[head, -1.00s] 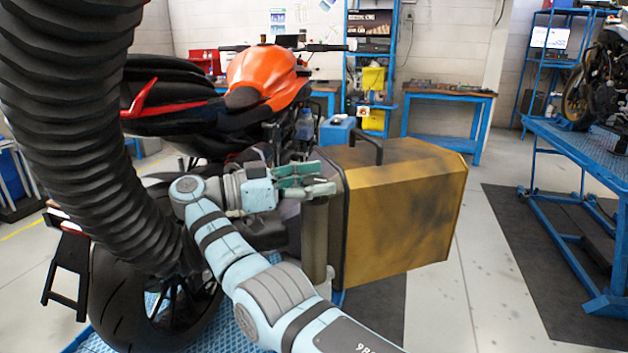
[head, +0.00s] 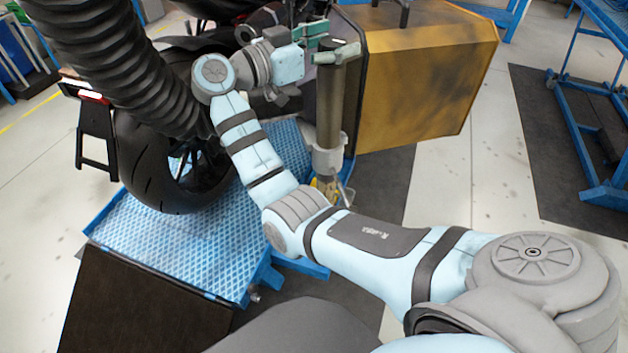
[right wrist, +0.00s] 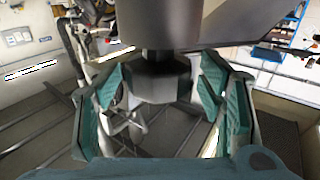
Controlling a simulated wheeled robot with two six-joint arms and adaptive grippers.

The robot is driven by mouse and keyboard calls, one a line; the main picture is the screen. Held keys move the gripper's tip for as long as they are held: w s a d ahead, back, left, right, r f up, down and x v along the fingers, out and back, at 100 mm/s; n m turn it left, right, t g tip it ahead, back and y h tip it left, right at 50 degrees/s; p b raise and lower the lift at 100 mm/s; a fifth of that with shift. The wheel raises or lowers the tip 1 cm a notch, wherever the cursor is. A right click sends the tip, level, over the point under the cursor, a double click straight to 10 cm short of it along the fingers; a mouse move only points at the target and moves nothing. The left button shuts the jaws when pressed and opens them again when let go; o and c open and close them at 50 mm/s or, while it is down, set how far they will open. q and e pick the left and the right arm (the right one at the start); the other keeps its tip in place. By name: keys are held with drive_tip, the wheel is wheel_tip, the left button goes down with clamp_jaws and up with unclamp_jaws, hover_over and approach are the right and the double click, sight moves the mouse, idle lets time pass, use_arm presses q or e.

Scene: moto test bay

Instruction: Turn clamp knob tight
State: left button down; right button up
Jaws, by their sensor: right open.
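My right gripper (head: 334,41) is at the upper end of an upright grey-brown pipe (head: 328,105), beside the yellow box. In the right wrist view a dark, faceted knob (right wrist: 158,82) hangs on a short stem under a broad grey body (right wrist: 185,22). The two green-padded fingers stand on either side of the knob, with a gap showing on each side; they are open and not closed on it. In the head view I cannot make out the knob, as the gripper and pipe cover that spot. My left gripper is not in view.
A yellow box (head: 420,85) with a dark front edge stands right of the pipe. A black ribbed hose (head: 125,75) crosses the left side near the motorcycle's rear wheel (head: 160,165). A blue lift platform (head: 185,255) lies below. Open floor (head: 480,200) is at right.

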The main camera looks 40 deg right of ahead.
drive_tip(key=n+t+y+p, duration=0.2)
drive_tip(key=n+t+p, duration=0.2)
drive_tip(key=t+p, duration=0.1)
drive_tip(key=r+n+t+y+p, duration=0.1)
drive_tip(key=n+t+y+p, duration=0.2)
drive_tip(key=t+p, duration=0.2)
drive_tip(key=n+t+y+p, duration=0.3)
drive_tip(key=n+t+p, duration=0.1)
drive_tip(key=p, duration=0.5)
drive_tip(key=shift+s+d+r+n+t, duration=0.1)
drive_tip(key=shift+s+r+n+t, duration=0.05)
drive_tip(key=shift+r+n+t, duration=0.3)
drive_tip(key=s+a+f+y+b, duration=0.25)
drive_tip(key=s+a, duration=0.45)
drive_tip(key=s, duration=0.6)
drive_tip(key=a+f+n+g+y+b, duration=0.1)
drive_tip(key=a+f+n+y, duration=0.1)
drive_tip(key=f, duration=1.1)
drive_tip(key=w+a+f+n+g+y+b, duration=0.1)
drive_tip(key=a+f+n+g+y, duration=0.1)
drive_tip(key=f, duration=1.1)
drive_tip(key=shift+a+f+n+y, duration=0.25)
drive_tip(key=shift+a+n+y, duration=0.1)
drive_tip(key=shift+a+n, duration=0.6)
drive_tip(key=shift+d, duration=0.1)
